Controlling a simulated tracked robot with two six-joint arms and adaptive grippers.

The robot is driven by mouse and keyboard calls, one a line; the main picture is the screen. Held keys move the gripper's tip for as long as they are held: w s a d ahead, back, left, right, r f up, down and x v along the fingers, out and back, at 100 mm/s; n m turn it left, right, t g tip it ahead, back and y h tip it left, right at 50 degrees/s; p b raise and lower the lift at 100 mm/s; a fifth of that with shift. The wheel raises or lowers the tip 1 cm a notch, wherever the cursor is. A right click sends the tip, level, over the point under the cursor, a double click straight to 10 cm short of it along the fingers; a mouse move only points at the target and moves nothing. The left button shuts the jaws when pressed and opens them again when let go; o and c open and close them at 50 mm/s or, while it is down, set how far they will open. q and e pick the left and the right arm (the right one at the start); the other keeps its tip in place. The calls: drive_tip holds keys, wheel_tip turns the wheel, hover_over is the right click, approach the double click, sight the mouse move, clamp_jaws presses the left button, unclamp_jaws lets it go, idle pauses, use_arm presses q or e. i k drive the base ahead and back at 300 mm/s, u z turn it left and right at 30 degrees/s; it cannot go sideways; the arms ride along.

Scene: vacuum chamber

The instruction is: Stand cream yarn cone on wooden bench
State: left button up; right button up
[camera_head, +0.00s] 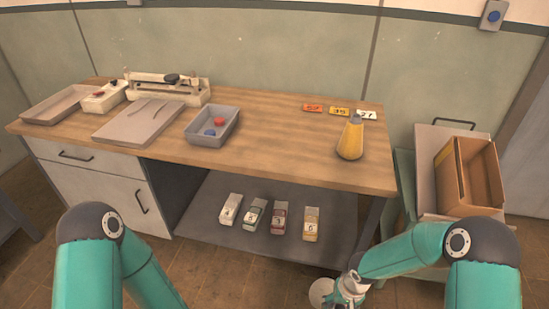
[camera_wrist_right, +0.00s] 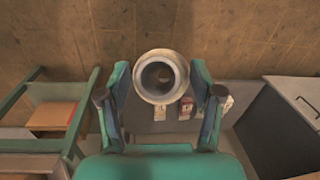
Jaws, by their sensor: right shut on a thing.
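The cream yarn cone (camera_wrist_right: 146,91) is in my right gripper (camera_wrist_right: 160,78); in the right wrist view it shows end-on, as a pale ring with a dark hollow centre, between the two fingers. In the head view the cone's pale round end (camera_head: 320,292) shows low, near the bottom edge, beside my right gripper (camera_head: 350,287). They are in front of and below the wooden bench (camera_head: 270,128). My left arm shows at the lower left of the head view, but its gripper is out of frame.
A yellow cone (camera_head: 350,139) stands at the bench's right end, before several small tags (camera_head: 339,111). A grey bin (camera_head: 213,126), a board and a tray occupy the left. Bare wood lies between. Several cartons (camera_head: 279,218) stand on the lower shelf. A cart with a cardboard box (camera_head: 480,180) stands right.

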sight(308, 144)
drive_tip(key=u, duration=0.25)
drive_tip(key=k, duration=0.6)
drive_tip(key=u, duration=0.25)
drive_tip(key=i, duration=1.65)
drive_tip(key=z, duration=0.3)
